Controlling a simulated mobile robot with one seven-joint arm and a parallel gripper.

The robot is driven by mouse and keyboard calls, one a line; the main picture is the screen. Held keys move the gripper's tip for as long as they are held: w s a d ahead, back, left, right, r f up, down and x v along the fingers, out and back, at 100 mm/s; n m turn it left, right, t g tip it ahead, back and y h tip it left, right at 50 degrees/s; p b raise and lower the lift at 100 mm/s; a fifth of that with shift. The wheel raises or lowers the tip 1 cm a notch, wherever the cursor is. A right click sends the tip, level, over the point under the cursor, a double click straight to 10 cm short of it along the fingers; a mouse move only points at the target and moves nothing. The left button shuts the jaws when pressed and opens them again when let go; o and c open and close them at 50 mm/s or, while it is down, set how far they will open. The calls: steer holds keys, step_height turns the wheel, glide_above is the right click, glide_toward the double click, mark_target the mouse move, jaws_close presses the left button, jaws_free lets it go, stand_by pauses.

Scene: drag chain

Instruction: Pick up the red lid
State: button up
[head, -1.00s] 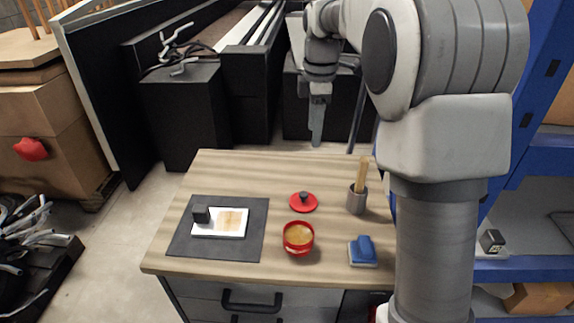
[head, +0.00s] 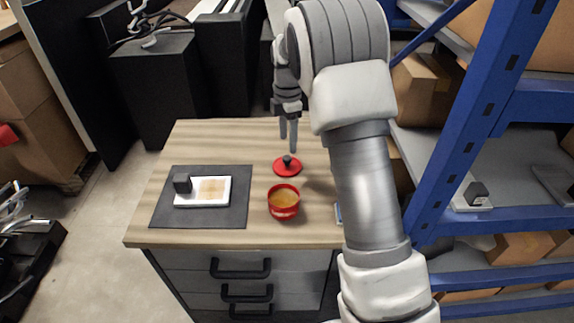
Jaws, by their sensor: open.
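The red lid (head: 281,169) lies flat on the wooden table top, with a dark knob at its middle. It is just behind the red bowl (head: 284,212), which holds something tan or orange. My gripper (head: 288,138) points down above the lid, its two fingers apart with a gap between them. The fingertips appear a little above and behind the knob; the exact height is hard to tell. Nothing is between the fingers.
A dark mat (head: 237,212) on the left holds a white tray (head: 224,203) and a dark block (head: 182,183). My arm hides most of the table's right side; a sliver of the blue item (head: 339,213) shows. Blue shelving (head: 455,145) stands close on the right.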

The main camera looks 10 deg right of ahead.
mark_target(287, 157)
steer(key=shift+a+f, duration=0.1)
steer(key=shift+f, duration=2.85)
jaws_close()
